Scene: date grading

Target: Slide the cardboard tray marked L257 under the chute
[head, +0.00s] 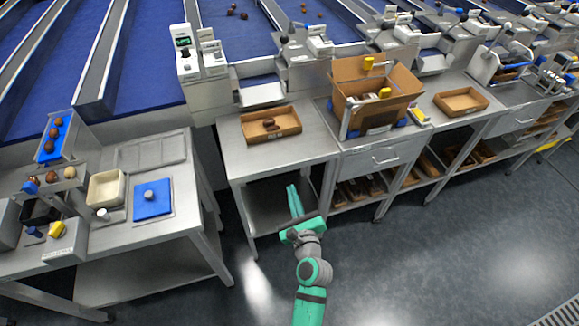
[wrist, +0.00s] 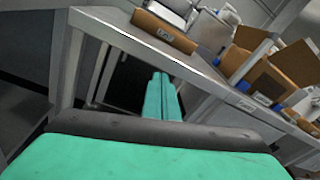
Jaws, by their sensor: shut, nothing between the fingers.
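A shallow cardboard tray (head: 286,115) with a few dark dates in it lies on the steel bench (head: 240,160), in front of a pale metal chute (head: 262,94). It also shows in the wrist view (wrist: 180,41), with a small label on its front wall whose mark I cannot read for sure. A second shallow cardboard tray (head: 460,114) lies farther right; its mark is too small to read. My gripper (head: 293,188) is shut and empty, in front of the bench and apart from both trays. Its green fingers show together in the wrist view (wrist: 160,78).
A large open carton (head: 350,80) with yellow-topped items stands right of the near tray. Below the bench are a drawer (head: 385,158) and shelves with more trays. A left bench (head: 100,240) holds a blue pad (head: 152,208) and a cream tray (head: 105,203). The floor at right is clear.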

